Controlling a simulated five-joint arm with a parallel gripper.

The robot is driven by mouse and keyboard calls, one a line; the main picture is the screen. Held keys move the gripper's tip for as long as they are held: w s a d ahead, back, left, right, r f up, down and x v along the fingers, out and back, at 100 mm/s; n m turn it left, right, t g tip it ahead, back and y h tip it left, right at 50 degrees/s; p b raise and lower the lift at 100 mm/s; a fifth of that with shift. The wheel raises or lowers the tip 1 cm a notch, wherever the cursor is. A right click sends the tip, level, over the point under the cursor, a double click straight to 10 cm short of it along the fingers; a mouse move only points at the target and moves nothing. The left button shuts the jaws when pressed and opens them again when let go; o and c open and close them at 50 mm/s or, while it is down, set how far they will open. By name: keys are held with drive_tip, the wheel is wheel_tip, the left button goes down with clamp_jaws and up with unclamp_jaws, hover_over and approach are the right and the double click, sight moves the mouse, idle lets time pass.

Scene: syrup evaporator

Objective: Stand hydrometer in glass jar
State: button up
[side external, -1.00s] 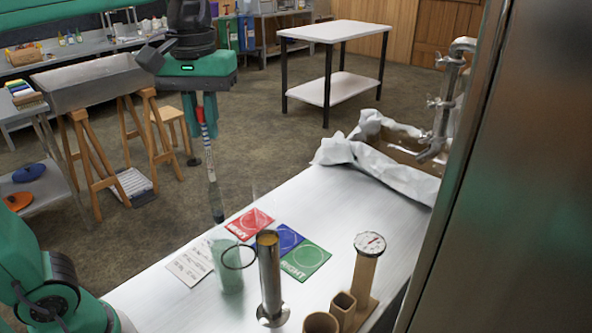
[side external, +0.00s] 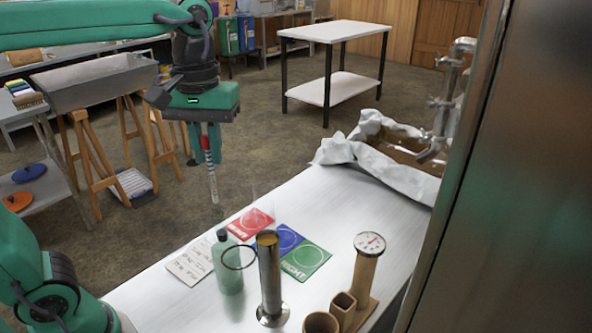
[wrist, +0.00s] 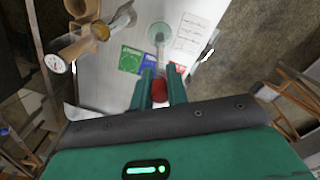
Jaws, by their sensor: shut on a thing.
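My gripper (side external: 207,124) is shut on the hydrometer (side external: 210,158), a thin glass stem with red, white and blue bands that hangs nearly upright below it. In the wrist view, the red end (wrist: 159,90) shows between the fingers (wrist: 160,84). The greenish glass jar (side external: 230,272) stands on the metal bench, lower right of the hydrometer's visible stem; it also shows in the wrist view (wrist: 159,32). A dark patch is at the jar's top. I cannot tell whether it is the hydrometer's lower end, which is hard to make out.
A tall steel cylinder (side external: 269,280) with amber contents stands right beside the jar. Red (side external: 250,222), blue (side external: 284,237) and green (side external: 305,259) cards and a written sheet (side external: 190,262) lie around. A dial thermometer (side external: 369,243) and wooden holders stand at right.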

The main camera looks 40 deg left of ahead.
sight(217, 202)
drive_tip(key=shift+f, duration=6.6)
drive_tip(key=o, duration=0.9)
drive_tip(key=o, duration=1.3)
drive_tip(key=shift+r, duration=3.75)
